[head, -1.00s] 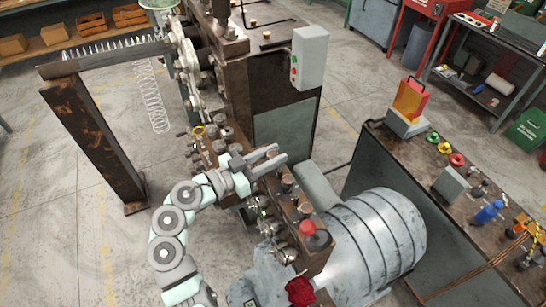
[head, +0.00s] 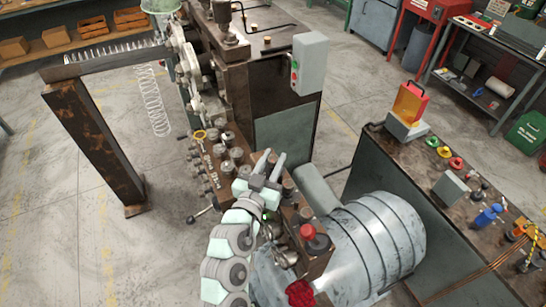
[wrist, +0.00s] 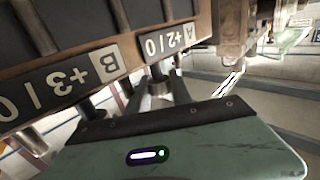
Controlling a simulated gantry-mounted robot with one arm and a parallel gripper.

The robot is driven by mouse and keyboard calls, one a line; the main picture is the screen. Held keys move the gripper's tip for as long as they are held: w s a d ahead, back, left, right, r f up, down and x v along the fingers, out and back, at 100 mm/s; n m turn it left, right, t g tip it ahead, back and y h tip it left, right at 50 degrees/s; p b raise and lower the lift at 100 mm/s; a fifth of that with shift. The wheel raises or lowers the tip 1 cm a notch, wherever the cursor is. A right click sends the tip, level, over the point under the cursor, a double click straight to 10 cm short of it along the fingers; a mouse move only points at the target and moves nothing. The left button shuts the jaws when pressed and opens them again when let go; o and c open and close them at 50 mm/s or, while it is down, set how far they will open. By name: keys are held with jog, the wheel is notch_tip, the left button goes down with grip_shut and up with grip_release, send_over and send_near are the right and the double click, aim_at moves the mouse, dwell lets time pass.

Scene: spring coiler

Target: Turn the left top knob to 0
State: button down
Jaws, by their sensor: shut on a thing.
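My gripper (head: 270,160) is over the brown control bar of the coiler, its two fingers pointing away from the arm. In the wrist view my gripper (wrist: 160,95) has its fingers on both sides of a grey metal knob (wrist: 158,88), shut on it. This knob sits just under a label (wrist: 172,42) marked A, with +2 and 0. Other round knobs (head: 237,154) stand beside the gripper in the head view.
A red knob (head: 307,231) is at the near end. The grey motor drum (head: 380,245) lies right of the bar. A switch box (head: 309,58) rises behind.

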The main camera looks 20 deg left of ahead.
jog(key=shift+f, duration=0.15)
jog(key=c, duration=1.1)
grip_release()
jog(key=s+b, duration=0.1)
jog(key=s, duration=0.2)
jog(key=s+b, duration=0.1)
jog(key=s, duration=0.6)
jog(key=shift+s+d+b, duration=0.3)
jog(key=shift+s+b, duration=0.1)
